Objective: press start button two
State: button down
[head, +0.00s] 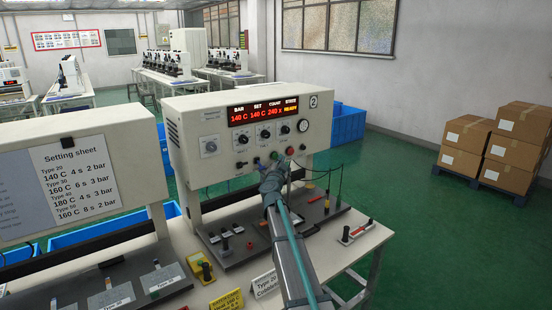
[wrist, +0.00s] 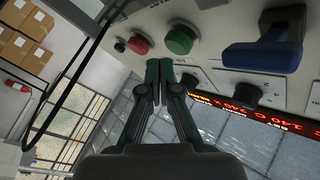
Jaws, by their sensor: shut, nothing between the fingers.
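The machine marked 2 (head: 240,110) has a cream panel with a lit red display reading 140 C, 140 C, 240 s. A green button (wrist: 181,40) and a red button (wrist: 140,44) sit side by side low on that panel; the red one also shows in the head view (head: 290,151). My gripper (wrist: 160,66) is shut and empty, with its fingertips close to the panel, between and just beside the two buttons, nearer the green one. I cannot tell whether they touch anything. In the head view my gripper (head: 272,172) is in front of the panel's lower edge.
Setting sheet (head: 75,180) is on the left machine. Small tools and a red-handled piece (head: 357,233) lie on the table. Cables hang by the panel's right. Cardboard boxes (head: 515,140) stand far right.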

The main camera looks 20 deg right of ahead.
jog(key=shift+w, duration=0.1)
dwell(0.4)
jog(key=shift+w+a+p, duration=0.1)
jog(key=shift+w+p, duration=0.25)
jog(key=shift+p, duration=0.1)
jog(key=shift+w+a+p, duration=0.1)
jog(key=shift+w+p, duration=0.2)
jog(key=shift+w, duration=0.15)
dwell(0.7)
dwell(0.3)
jog(key=shift+s+d, duration=0.2)
jog(key=shift+s, duration=0.7)
jog(key=s, duration=0.2)
jog(key=s+d+p, duration=0.1)
jog(key=s, duration=0.1)
jog(key=shift+s+d, duration=0.1)
jog(key=shift+s, duration=0.3)
dwell(0.5)
